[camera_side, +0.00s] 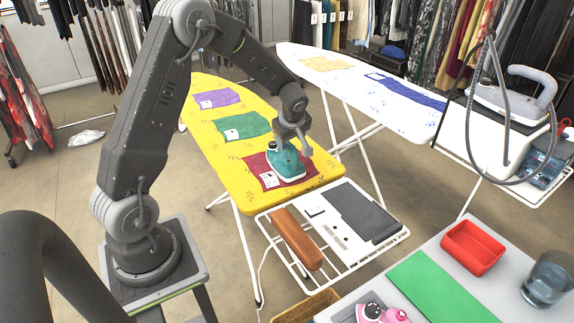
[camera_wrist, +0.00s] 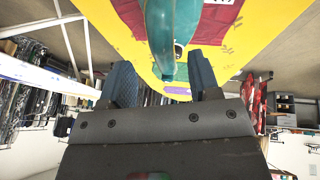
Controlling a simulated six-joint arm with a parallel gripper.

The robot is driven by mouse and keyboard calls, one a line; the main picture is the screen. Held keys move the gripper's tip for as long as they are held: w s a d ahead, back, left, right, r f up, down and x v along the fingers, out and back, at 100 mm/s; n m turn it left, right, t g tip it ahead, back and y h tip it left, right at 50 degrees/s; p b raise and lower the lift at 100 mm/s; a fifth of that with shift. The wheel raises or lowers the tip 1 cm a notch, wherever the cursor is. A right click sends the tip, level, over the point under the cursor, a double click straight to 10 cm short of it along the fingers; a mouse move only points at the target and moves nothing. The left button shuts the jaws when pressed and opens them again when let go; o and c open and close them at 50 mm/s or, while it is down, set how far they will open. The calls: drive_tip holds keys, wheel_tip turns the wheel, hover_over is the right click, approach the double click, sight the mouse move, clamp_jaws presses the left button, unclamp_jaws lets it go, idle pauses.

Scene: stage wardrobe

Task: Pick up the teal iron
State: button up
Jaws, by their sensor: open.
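The teal iron (camera_side: 286,167) sits on a dark red cloth (camera_side: 254,170) near the front end of the yellow ironing board (camera_side: 210,140). My gripper (camera_side: 293,143) is above it, pointing down, and hides part of its upper side. In the wrist view the iron's teal body (camera_wrist: 172,25) fills the top middle. Its narrow end reaches down toward the gap between the fingertips of my gripper (camera_wrist: 160,68), with space on both sides. The fingers are open and empty. I cannot tell how far the handle lies between them.
Green (camera_side: 242,126) and purple (camera_side: 217,99) cloths lie farther back on the board. A white rack (camera_side: 336,249) with a brown wooden block (camera_side: 297,238) is at the front end. A white ironing board (camera_side: 330,66) stands behind at right. Another iron (camera_side: 513,100) stands far right.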

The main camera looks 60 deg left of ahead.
sight(288, 149)
drive_tip(key=shift+x, duration=2.9)
drive_tip(key=shift+s+d+f, duration=0.1)
drive_tip(key=shift+s, duration=0.1)
drive_tip(key=shift+c, duration=0.5)
drive_tip(key=c, duration=0.9)
clamp_jaws()
